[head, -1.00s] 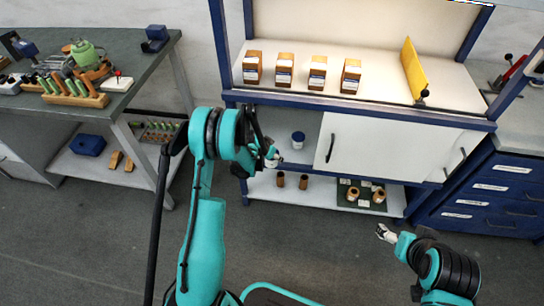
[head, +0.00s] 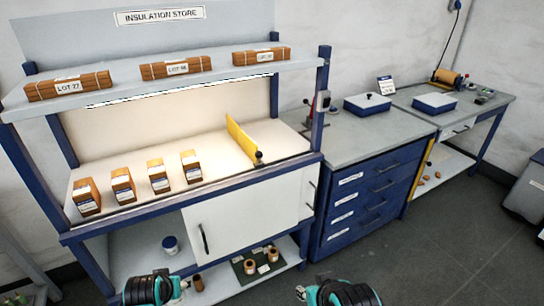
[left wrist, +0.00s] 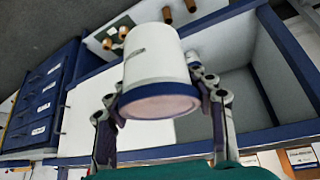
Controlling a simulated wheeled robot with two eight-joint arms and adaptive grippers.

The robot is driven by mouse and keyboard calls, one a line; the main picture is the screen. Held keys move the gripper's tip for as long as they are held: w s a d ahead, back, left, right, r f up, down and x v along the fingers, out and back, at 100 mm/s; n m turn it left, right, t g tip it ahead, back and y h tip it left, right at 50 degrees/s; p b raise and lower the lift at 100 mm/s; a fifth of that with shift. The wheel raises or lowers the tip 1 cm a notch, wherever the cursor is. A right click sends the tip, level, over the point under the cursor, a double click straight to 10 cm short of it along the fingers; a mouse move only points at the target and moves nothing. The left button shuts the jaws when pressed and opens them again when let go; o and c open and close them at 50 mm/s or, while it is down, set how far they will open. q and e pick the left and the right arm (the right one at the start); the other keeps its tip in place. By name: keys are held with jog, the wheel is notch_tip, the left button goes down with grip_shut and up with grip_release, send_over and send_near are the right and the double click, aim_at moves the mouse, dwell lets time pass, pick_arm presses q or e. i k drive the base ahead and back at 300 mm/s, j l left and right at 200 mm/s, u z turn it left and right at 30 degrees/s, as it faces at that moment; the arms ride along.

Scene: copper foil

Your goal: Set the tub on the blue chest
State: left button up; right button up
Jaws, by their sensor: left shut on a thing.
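The tub (left wrist: 155,62), white with a blue band at one end, is between the fingers of my left gripper (left wrist: 162,108) in the left wrist view. The gripper is shut on it. In the head view my left gripper (head: 183,285) is low at the bottom edge, and the tub is hard to make out there. The blue chest (head: 368,200), with several labelled drawers and a grey top, stands right of the shelving unit. It also shows in the left wrist view (left wrist: 42,98). My right gripper (head: 301,292) is at the bottom edge, its fingers too small to read.
Another white tub with a blue lid (head: 170,244) stands in the open cabinet compartment. A blue-and-white box (head: 367,104) sits at the back of the chest's grey top (head: 350,142); the front is clear. A yellow divider (head: 241,138) stands on the shelving unit (head: 190,210).

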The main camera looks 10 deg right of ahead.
aim_at(376, 133)
jog(key=i+l+z, duration=0.2)
jog(key=z, duration=0.25)
jog(key=i+l+z, duration=0.2)
jog(key=z, duration=0.25)
jog(key=i+l+z, duration=0.1)
jog(key=i+z, duration=0.15)
jog(key=z, duration=0.2)
